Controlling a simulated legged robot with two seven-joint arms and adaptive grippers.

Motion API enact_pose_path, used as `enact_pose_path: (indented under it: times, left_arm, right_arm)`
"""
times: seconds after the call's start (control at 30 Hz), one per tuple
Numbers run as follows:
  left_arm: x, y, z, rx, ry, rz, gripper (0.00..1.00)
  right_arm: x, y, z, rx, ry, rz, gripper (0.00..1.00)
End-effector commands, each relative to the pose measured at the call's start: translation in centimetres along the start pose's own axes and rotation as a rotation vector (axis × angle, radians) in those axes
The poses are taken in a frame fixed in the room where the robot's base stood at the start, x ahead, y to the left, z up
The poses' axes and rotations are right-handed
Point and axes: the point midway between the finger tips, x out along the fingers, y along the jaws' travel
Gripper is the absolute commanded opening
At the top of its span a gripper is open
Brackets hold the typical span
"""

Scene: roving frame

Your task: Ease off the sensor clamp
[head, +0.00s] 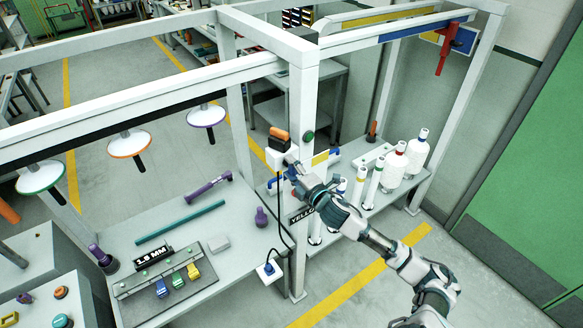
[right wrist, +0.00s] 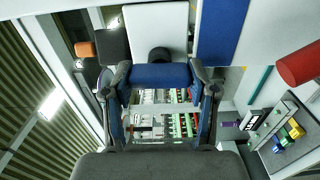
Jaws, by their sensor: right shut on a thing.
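The sensor clamp (head: 277,157) is a white block with a black and orange part (head: 280,137), set against the grey post of the frame. In the right wrist view its white body (right wrist: 155,30) fills the top, with a dark round knob and a blue bar (right wrist: 160,75) below. My right gripper (head: 292,171) is at the clamp, its arm coming from the lower right. In the right wrist view its two fingers close on the ends of the blue bar. The fingers hide part of the clamp in the head view. My left gripper is out of view.
A dark cable (head: 288,215) hangs beside the post near a white box (head: 268,270). The grey bench (head: 215,225) at left carries a purple tool (head: 208,188) and coloured blocks. White bottles (head: 417,152) stand on the right shelf. A red tool (head: 446,50) hangs from the rail.

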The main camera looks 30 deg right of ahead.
Motion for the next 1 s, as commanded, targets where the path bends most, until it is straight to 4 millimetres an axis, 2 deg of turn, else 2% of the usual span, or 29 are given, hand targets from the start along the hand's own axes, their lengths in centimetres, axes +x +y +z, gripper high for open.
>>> enact_pose_path:
  times: [0.03,0.57,0.6,0.7,1.0]
  left_arm:
    - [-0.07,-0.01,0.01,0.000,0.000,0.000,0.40]
    - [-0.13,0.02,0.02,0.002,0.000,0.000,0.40]
    - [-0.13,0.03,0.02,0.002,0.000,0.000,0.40]
    - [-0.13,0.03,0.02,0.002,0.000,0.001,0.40]
    - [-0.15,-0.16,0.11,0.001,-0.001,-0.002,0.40]
  right_arm:
    - [0.02,-0.47,0.11,-0.009,-0.004,-0.011,0.23]
    - [0.02,-0.52,0.08,-0.035,-0.003,-0.010,0.23]
    - [0.02,-0.52,0.08,-0.035,-0.003,-0.010,0.60]
    - [0.01,-0.47,0.07,-0.035,-0.003,-0.009,0.83]
    - [-0.07,-0.12,-0.02,-0.035,-0.001,-0.003,0.83]
